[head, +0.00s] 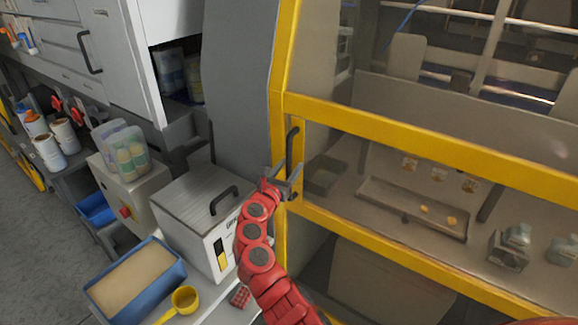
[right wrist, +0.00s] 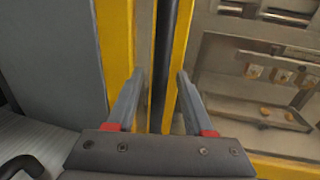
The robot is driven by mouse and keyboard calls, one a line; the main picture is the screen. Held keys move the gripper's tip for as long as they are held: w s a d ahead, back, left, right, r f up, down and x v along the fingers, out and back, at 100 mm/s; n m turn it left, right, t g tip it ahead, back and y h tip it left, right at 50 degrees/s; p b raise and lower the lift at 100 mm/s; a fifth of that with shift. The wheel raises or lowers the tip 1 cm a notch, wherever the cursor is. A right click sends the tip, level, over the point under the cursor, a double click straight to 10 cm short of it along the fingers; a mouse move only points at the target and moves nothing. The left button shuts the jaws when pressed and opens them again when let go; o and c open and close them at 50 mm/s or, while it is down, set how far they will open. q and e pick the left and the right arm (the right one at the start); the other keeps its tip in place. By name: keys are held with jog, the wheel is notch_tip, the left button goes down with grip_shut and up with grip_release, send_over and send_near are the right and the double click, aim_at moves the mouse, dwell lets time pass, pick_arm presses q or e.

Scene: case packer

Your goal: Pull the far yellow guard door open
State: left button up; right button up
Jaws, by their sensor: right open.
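The yellow-framed guard door (head: 400,128) with a see-through panel fills the right side of the head view and looks shut. Its dark vertical handle (head: 291,146) is on the left upright of the frame. My right gripper (head: 287,178) is open at the lower end of the handle. In the right wrist view the handle (right wrist: 167,50) runs between the two open fingers of the gripper (right wrist: 160,76), with a gap visible on each side. I cannot tell how deep the handle sits between the fingers. My left gripper is not in view.
Left of the door stand a grey-white box (head: 205,205) with a black top handle, a blue tray (head: 135,280) and a yellow scoop (head: 184,299). A grey panel (head: 238,80) borders the door frame. Behind the door lies a metal tray (head: 410,210).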

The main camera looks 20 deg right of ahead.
jog(key=shift+w, duration=0.1)
grip_shut()
dwell(1.4)
